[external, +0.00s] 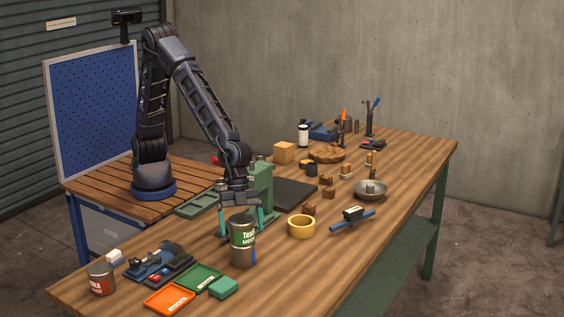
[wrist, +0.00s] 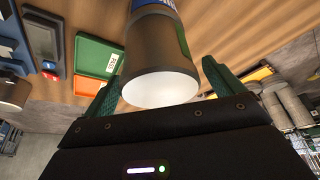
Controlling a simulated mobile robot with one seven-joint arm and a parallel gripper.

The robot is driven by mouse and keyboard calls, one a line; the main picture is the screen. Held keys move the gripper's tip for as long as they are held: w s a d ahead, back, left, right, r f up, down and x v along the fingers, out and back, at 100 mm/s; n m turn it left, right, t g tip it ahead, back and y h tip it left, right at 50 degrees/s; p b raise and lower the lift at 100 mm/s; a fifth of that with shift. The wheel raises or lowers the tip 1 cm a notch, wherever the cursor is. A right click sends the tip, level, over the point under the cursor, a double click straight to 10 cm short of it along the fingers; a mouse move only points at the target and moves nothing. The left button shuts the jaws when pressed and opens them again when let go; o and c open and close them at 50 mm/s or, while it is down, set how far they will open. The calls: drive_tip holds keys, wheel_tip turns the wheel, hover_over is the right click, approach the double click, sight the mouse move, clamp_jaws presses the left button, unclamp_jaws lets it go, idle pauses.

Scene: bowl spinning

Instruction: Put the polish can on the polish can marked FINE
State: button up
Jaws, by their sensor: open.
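Two polish cans stand stacked near the table's front edge in the external view. The upper can (external: 243,231) has a green label with small white lettering. The lower can (external: 241,257) is grey-brown with a blue label part at its right side. Another can (external: 101,279) with a red label stands alone at the front left. I cannot read FINE on any can. My gripper (external: 241,218) points down at the upper can, its teal fingers open. In the wrist view, the upper can's pale top (wrist: 162,88) lies between the fingers; contact is not visible.
Orange (external: 169,300) and green (external: 199,278) trays, a green block (external: 223,288) and dark tools (external: 158,262) lie left of the stack. A green press (external: 262,186) stands behind. Free wood lies at the front right.

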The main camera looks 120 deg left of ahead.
drive_tip(key=s+a+r+n, duration=0.1)
drive_tip(key=s+a+r, duration=0.4)
drive_tip(key=r, duration=0.3)
drive_tip(key=s+a+r+n, duration=0.1)
drive_tip(key=s+a+r, duration=0.45)
drive_tip(key=r, duration=0.35)
drive_tip(key=s+a+r+n, duration=0.2)
drive_tip(key=s+a+r, duration=0.3)
drive_tip(key=s+a, duration=0.5)
drive_tip(key=s+a+f+n+y, duration=0.1)
drive_tip(key=s+a, duration=0.3)
drive_tip(key=s, duration=0.7)
drive_tip(key=s+a+f+n+t+y, duration=0.1)
drive_tip(key=s+a+n, duration=0.3)
drive_tip(key=s, duration=0.8)
drive_tip(key=shift+s+a+y, duration=0.2)
drive_tip(key=shift+a+y, duration=0.35)
drive_tip(key=shift+y, duration=0.05)
